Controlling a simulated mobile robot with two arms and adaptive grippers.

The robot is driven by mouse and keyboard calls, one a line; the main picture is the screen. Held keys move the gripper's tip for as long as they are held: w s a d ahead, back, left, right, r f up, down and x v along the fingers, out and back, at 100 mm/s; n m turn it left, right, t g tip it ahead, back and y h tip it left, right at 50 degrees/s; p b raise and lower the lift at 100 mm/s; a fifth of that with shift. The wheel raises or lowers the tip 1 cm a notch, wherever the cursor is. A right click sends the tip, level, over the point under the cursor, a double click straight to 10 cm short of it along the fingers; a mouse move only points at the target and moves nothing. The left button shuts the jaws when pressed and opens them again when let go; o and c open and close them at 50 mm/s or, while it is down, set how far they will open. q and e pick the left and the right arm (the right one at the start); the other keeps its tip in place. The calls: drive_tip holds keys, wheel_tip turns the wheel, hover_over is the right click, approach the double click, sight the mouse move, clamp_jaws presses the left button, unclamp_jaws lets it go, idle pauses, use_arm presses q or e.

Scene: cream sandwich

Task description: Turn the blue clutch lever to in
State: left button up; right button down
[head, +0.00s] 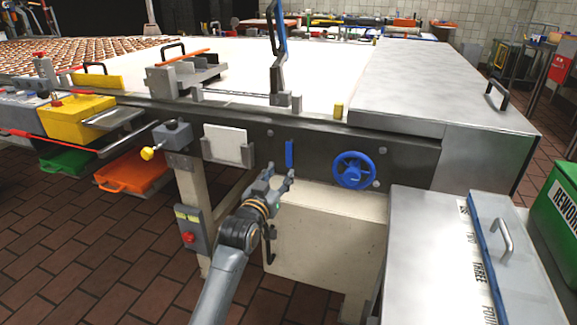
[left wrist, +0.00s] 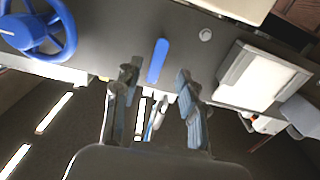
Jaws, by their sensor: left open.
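A short blue lever (head: 289,154) stands upright on the dark side rail of the machine, left of the blue handwheel. In the left wrist view the blue lever (left wrist: 157,60) lies between the lines of my two fingers, slightly tilted, just beyond the tips. My left gripper (head: 279,174) is open and empty, just below and in front of the lever; its fingers also show in the left wrist view (left wrist: 156,80). I see no contact with the lever. Markings for its positions are not readable. My right gripper is not in view.
The blue handwheel (head: 353,170) is close on the right. A holder with a white card (head: 224,143) is on the left. A tall blue-handled lever (head: 278,45) rises above the rail. A grey lidded box (head: 430,235) stands at the right front. Tiled floor is open at the left.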

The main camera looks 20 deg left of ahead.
sight(289, 160)
use_arm(q)
drive_tip(key=w+b, duration=0.1)
drive_tip(key=w, duration=0.6)
drive_tip(key=shift+w+d, duration=0.1)
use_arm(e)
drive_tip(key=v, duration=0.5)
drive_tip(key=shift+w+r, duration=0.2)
use_arm(q)
drive_tip(key=shift+c, duration=0.6)
clamp_jaws()
